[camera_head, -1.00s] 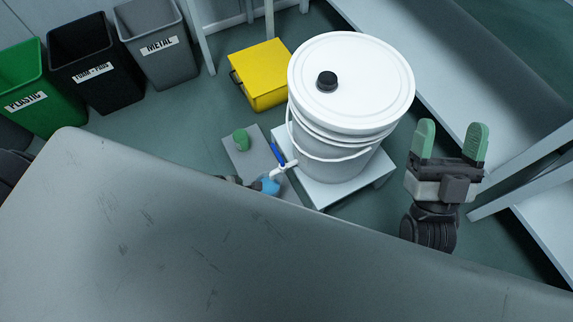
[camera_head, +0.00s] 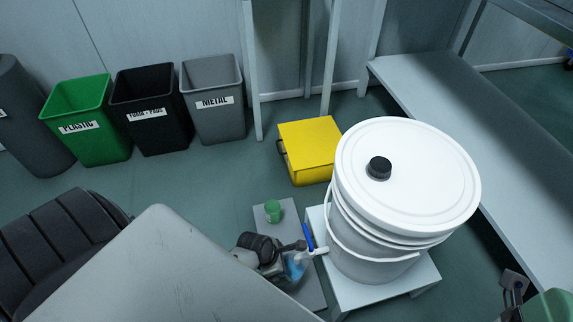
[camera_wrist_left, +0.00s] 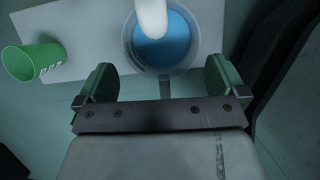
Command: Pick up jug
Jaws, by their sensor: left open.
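The jug (camera_head: 296,268) is a clear vessel with blue liquid. It stands below the white tap (camera_head: 312,253) of a big white bucket, partly hidden by my left gripper (camera_head: 287,252). In the left wrist view the jug (camera_wrist_left: 185,66) is seen from above, with the white spout over it. A narrow grey piece, perhaps its handle, points back between my fingers. My left gripper (camera_wrist_left: 160,82) is open, its green pads on either side and just short of the jug's body.
The white bucket (camera_head: 385,225) sits on a low white stand (camera_head: 420,277) beside the jug. A yellow box (camera_head: 309,150) and several bins lie behind. A light bench (camera_head: 480,140) runs along the right.

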